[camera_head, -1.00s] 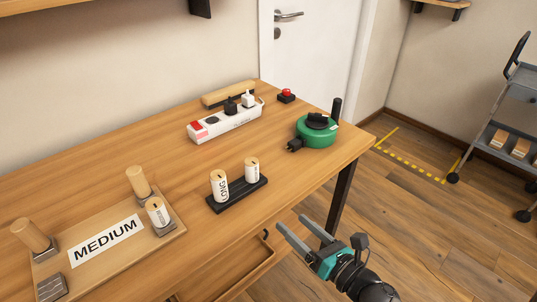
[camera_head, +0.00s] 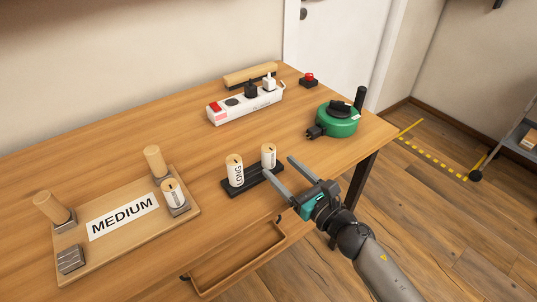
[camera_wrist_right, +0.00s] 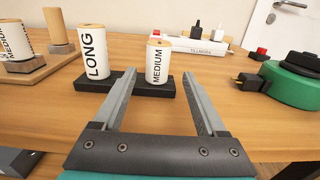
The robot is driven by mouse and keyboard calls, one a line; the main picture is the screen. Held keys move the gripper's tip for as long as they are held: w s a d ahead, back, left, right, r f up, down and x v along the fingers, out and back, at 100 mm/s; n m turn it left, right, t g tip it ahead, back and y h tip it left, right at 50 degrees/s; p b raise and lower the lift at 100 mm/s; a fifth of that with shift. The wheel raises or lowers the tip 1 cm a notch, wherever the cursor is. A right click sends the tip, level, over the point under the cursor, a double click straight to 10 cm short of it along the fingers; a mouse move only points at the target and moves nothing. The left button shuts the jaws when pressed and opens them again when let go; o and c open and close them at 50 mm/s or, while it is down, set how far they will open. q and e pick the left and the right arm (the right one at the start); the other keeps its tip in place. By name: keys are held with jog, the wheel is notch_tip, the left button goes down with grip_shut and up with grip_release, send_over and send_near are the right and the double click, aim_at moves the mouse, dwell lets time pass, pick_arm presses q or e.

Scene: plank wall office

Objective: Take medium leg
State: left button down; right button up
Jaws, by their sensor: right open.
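The medium leg (camera_head: 268,156) is a short light wooden cylinder with a white label. It stands upright in a black holder (camera_head: 228,190), right of the taller leg marked LONG (camera_head: 235,171). In the right wrist view the word MEDIUM reads on the medium leg's label (camera_wrist_right: 158,64). My right gripper (camera_head: 278,165) is open and empty, its two fingers pointing at the medium leg. In the right wrist view the leg shows between the fingertips, just beyond or level with them; contact cannot be told. My left gripper is out of view.
A board marked MEDIUM (camera_head: 98,257) stands at left with several metal sockets, three holding legs; the front-left socket (camera_head: 70,260) is empty. A power strip (camera_head: 246,104), red button (camera_head: 309,80) and green cable reel (camera_head: 337,122) lie behind. An open drawer (camera_head: 238,262) sits below the table edge.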

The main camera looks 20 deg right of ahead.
aim_at(273, 160)
jog(key=shift+r+p+x, duration=0.15)
jog(key=shift+x, duration=1.25)
jog(key=shift+r+p+x, duration=0.15)
jog(key=shift+x, duration=1.2)
jog(key=shift+a, duration=0.15)
jog(key=shift+c, duration=0.3)
jog(key=shift+s, duration=0.1)
grip_shut()
